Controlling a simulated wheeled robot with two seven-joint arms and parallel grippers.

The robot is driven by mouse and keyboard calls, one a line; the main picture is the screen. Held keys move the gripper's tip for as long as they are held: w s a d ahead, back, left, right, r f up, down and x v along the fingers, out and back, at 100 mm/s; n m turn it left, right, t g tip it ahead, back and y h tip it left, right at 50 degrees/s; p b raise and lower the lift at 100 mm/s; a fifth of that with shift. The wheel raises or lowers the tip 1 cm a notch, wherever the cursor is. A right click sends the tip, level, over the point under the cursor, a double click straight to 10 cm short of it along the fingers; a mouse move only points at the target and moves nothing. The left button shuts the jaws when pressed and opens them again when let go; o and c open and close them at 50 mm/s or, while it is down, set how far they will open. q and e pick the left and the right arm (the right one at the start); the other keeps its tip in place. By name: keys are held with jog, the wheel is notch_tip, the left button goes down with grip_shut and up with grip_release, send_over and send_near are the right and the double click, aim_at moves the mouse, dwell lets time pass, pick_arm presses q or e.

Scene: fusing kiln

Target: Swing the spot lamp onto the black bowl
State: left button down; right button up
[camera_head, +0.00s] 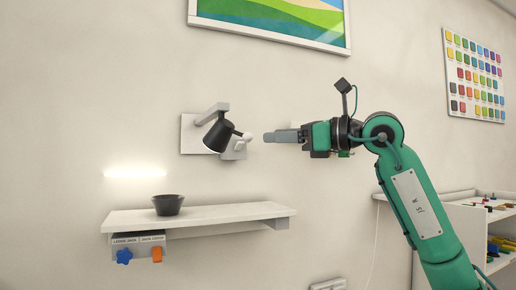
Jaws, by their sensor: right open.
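The black spot lamp (218,134) hangs from a bracket on a white wall plate (189,136). Its head is tilted, with its wide end toward the lower left and a pale knob (247,136) at its right. The black bowl (168,205) stands upright on the white wall shelf (205,215), below and left of the lamp. My right gripper (268,137) is open, pointing left, just right of the knob in the picture. Whether it touches the knob I cannot tell. My left gripper is not in view.
A bright strip of light (136,173) lies on the wall above the shelf's left end. A labelled block with blue (124,256) and orange (157,254) knobs is under the shelf. A white unit (462,210) with coloured pieces stands at right. A framed picture (275,18) hangs above.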

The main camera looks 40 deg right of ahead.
jog(key=b+v, duration=0.1)
jog(key=v, duration=0.4)
jog(key=shift+s+d, duration=0.1)
jog(key=shift+s, duration=0.15)
